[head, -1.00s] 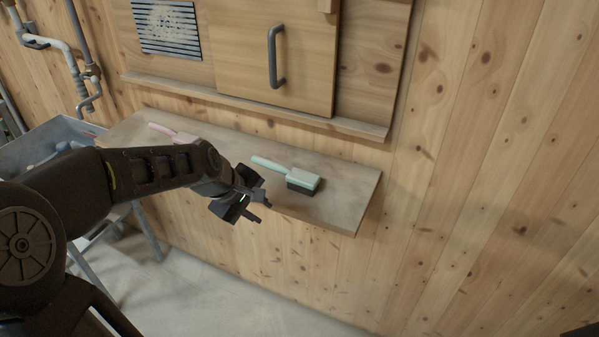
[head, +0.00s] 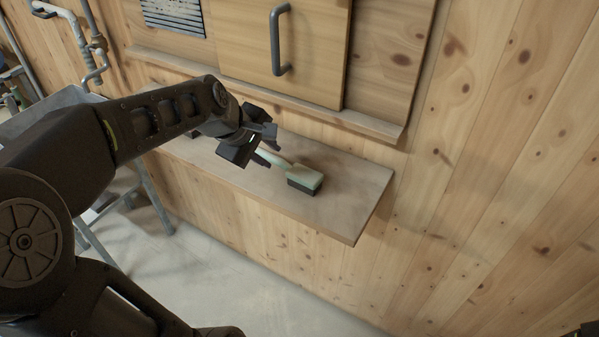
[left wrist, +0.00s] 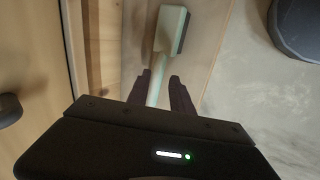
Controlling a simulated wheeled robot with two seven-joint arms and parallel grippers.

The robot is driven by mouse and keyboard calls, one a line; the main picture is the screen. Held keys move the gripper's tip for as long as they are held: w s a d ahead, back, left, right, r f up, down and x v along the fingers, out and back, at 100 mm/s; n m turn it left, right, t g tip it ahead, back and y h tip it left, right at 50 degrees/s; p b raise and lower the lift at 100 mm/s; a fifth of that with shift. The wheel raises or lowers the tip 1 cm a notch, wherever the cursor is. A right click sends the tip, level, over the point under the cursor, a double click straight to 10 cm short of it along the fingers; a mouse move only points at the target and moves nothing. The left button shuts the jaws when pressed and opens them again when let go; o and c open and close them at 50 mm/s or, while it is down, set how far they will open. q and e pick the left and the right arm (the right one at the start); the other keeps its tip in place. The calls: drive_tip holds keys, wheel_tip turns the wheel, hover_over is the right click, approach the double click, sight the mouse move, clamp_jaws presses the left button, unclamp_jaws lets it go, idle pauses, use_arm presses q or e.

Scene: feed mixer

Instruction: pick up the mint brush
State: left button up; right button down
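The mint brush (head: 305,175) lies on the wooden shelf (head: 340,205), its dark bristle block toward the right. My left gripper (head: 270,150) is open above the handle end, which it partly hides in the head view. In the left wrist view the brush head (left wrist: 171,30) is beyond the fingers. The pale handle (left wrist: 156,88) runs between the two open fingertips (left wrist: 160,88). I cannot tell whether they touch it.
A wooden hatch with a grey handle (head: 278,40) is on the wall above the shelf. A ledge (head: 350,118) juts out below the hatch. A grey metal bin (head: 65,97) stands at the left. The shelf's right end is clear.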

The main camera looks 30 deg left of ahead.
sight(279, 162)
use_arm(q)
drive_tip(key=shift+x, duration=1.05)
drive_tip(key=shift+f, duration=0.1)
drive_tip(key=p+x, duration=0.1)
drive_tip(key=x, duration=0.4)
drive_tip(key=shift+w+d, duration=0.1)
clamp_jaws()
